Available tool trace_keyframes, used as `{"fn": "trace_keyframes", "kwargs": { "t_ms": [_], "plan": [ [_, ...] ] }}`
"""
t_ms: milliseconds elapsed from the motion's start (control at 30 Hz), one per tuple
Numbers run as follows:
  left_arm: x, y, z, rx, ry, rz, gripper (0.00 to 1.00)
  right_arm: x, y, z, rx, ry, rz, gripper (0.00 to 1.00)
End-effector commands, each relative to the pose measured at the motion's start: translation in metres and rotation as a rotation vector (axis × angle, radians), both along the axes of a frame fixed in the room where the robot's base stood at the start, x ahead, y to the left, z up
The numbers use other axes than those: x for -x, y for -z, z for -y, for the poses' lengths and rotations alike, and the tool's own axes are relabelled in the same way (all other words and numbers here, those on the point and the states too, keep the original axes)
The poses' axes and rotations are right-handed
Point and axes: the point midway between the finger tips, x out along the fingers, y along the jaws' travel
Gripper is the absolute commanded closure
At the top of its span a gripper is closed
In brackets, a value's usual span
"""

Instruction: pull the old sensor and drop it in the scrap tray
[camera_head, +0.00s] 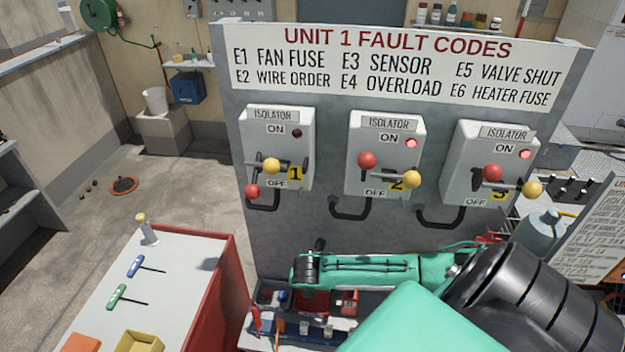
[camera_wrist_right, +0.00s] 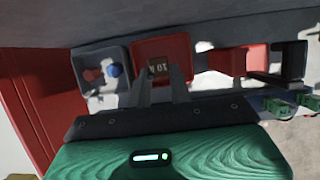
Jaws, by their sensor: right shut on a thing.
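In the right wrist view my right gripper (camera_wrist_right: 159,80) is shut on a small brown block with pale marks (camera_wrist_right: 159,66), apparently the old sensor. The marks are too small to read surely. The block shows in front of a red tray (camera_wrist_right: 140,48), seemingly the scrap tray; whether it is above or inside the tray I cannot tell. In the head view my teal right arm reaches in from the lower right across the front of the grey panel, and its fingers and block are hidden. A red tray (camera_head: 312,303) shows below the arm. My left gripper is not in view.
A grey tray (camera_wrist_right: 97,60) with a blue and a red piece stands left of the red tray. A red box (camera_wrist_right: 238,62) stands to its right. The panel carries three isolators (camera_head: 383,155). A red-sided cart (camera_head: 195,262) with hex keys stands at the left.

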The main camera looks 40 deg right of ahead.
Motion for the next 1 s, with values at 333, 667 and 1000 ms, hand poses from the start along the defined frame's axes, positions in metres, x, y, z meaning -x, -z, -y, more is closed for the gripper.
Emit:
{"fn": "trace_keyframes", "kwargs": {
  "t_ms": [333,667,1000],
  "plan": [
    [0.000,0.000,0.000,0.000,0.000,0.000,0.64,0.000,0.000,0.000,0.000,0.000,0.000,0.54],
    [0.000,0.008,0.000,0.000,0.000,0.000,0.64,0.004,-0.017,-0.006,-0.001,-0.002,0.003,0.54],
    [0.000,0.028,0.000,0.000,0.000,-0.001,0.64,0.020,-0.075,-0.025,0.000,-0.003,0.004,0.54]
  ]
}}
